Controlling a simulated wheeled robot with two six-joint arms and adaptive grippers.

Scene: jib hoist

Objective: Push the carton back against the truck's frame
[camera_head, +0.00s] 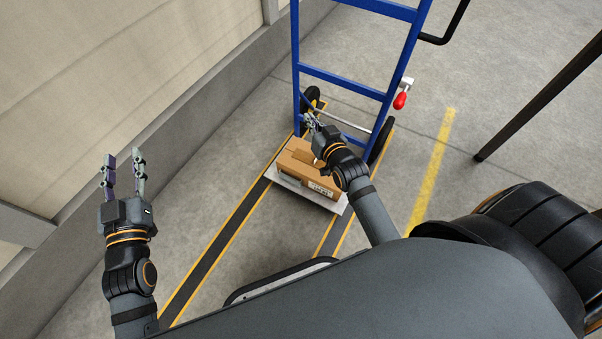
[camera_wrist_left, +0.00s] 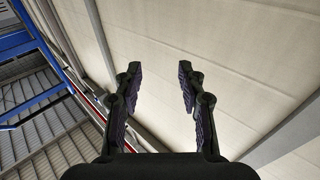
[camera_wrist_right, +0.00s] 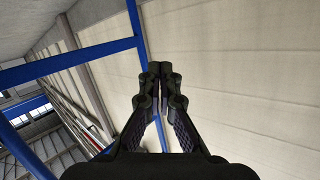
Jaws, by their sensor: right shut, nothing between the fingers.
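The brown carton (camera_head: 300,172) sits on the pale toe plate (camera_head: 333,206) of the blue hand truck (camera_head: 345,82), low in front of its frame. A white label shows on the carton's near side. My right gripper (camera_head: 309,120) is shut and empty, over the far part of the carton near the truck's frame; the arm hides part of the carton. I cannot tell whether it touches the carton or the frame. In the right wrist view the fingertips (camera_wrist_right: 160,68) meet, with blue bars behind them. My left gripper (camera_head: 124,160) is open and empty, raised at the left; its spread fingers also show in the left wrist view (camera_wrist_left: 160,72).
The truck has black wheels (camera_head: 381,140) and a red-knobbed lever (camera_head: 400,100). Black and yellow floor strips (camera_head: 220,240) run beneath it. A wall with a grey kerb (camera_head: 150,140) stands at the left. A dark post (camera_head: 540,100) stands at the right.

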